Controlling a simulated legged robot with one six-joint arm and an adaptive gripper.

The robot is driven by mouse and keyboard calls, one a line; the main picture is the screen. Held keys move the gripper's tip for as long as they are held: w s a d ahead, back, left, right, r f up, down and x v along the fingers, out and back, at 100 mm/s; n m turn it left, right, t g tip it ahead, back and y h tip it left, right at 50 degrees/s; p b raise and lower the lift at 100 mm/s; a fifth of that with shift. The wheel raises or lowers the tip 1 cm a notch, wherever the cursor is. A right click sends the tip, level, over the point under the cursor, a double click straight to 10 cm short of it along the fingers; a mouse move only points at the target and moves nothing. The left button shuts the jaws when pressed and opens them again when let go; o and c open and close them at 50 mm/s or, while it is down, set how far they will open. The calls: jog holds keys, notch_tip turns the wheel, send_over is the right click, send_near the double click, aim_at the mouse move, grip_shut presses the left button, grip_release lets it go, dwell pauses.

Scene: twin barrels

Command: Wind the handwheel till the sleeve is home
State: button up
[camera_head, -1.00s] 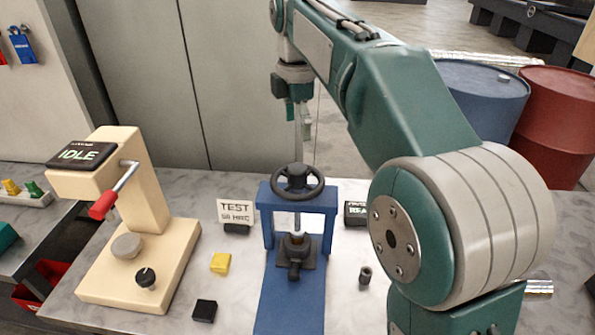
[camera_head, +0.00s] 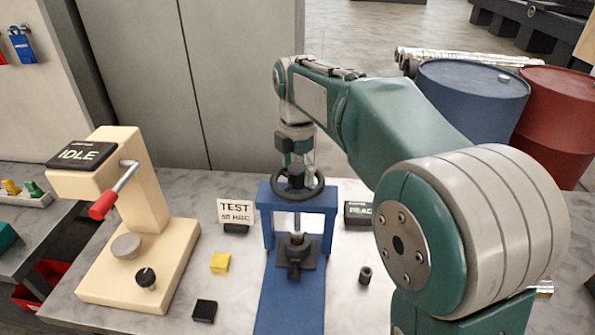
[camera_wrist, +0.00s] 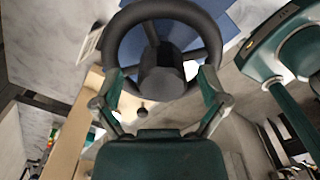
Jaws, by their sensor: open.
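The black handwheel (camera_head: 274,184) tops a blue press frame (camera_head: 328,205) on the bench. In the wrist view its rim (camera_wrist: 118,45) and dark hub (camera_wrist: 165,82) fill the upper middle. My gripper (camera_head: 297,168) is above the wheel, pointing down. In the wrist view my gripper (camera_wrist: 162,80) is open, its fingers on either side of the hub, with no clear grip on it. A screw shaft (camera_head: 297,218) runs down from the wheel.
A cream lever press (camera_head: 150,200) reading IDLE stands left. A TEST sign (camera_head: 235,210), yellow block (camera_head: 221,262), black block (camera_head: 205,310) and small dark cylinder (camera_head: 366,275) surround the blue press. A partly hidden display (camera_head: 357,214) is right. Blue (camera_head: 470,105) and red (camera_head: 555,120) barrels stand behind.

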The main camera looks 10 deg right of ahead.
jog(key=shift+f, duration=0.25)
jog(key=c, duration=1.1)
jog(key=shift+c, duration=0.2)
